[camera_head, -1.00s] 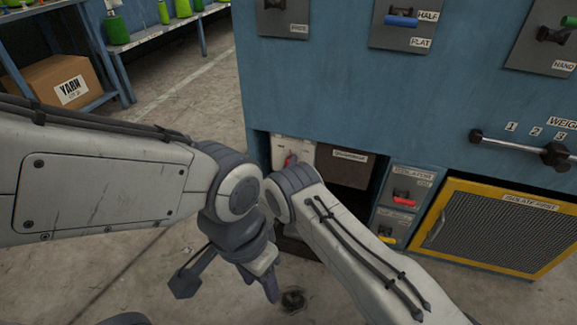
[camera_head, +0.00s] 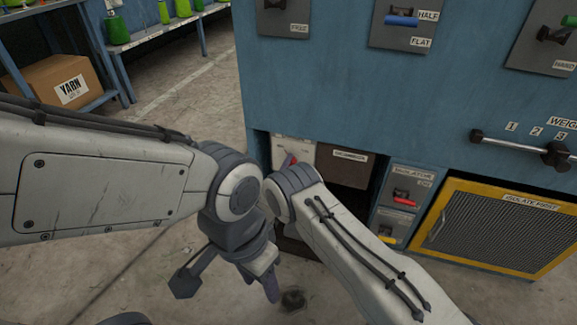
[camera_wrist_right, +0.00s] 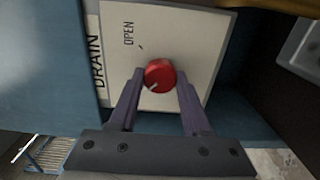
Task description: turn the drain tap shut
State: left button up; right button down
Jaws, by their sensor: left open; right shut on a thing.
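The drain tap is a red round knob (camera_wrist_right: 160,76) on a pale panel (camera_wrist_right: 205,45) marked DRAIN and OPEN. A white mark on the knob points to the lower left in the right wrist view, away from the OPEN label. My right gripper (camera_wrist_right: 159,82) has its two purple fingers closed on the knob's sides. In the head view the pale panel (camera_head: 301,150) shows low on the blue machine, and my right wrist hides most of the knob. My left gripper (camera_head: 228,284) is open and empty above the floor, beside my right arm.
The blue machine (camera_head: 340,90) carries several levers above. A dark box (camera_head: 350,168), red and yellow switches (camera_head: 404,197) and a yellow-framed grille (camera_head: 500,225) lie right of the tap. Shelves with a yarn carton (camera_head: 60,85) stand at the left.

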jog(key=shift+f, duration=0.1)
jog(key=shift+c, duration=1.7)
grip_release()
jog(key=p+v, duration=0.4)
jog(key=v, duration=0.6)
jog(key=shift+s, duration=0.25)
jog(key=shift+a, duration=0.1)
